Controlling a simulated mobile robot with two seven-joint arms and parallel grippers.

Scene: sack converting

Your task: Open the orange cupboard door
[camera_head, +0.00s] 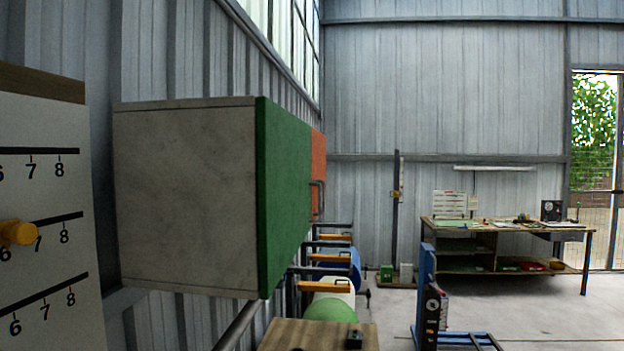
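The orange cupboard door (318,172) shows at a steep angle on the far side of a wall-mounted grey cupboard (187,198). It looks closed, nearly in line with the green door (285,198) on the near side. A dark bar handle (319,198) stands out in front near the orange door's lower part. Neither of my grippers shows in the head view.
A white board with number scales and a yellow knob (18,233) stands at the near left. Below the cupboard are rolls (330,310) on a rack and a wooden top (318,336). A workbench (505,232) stands at the back right. Open floor lies before it.

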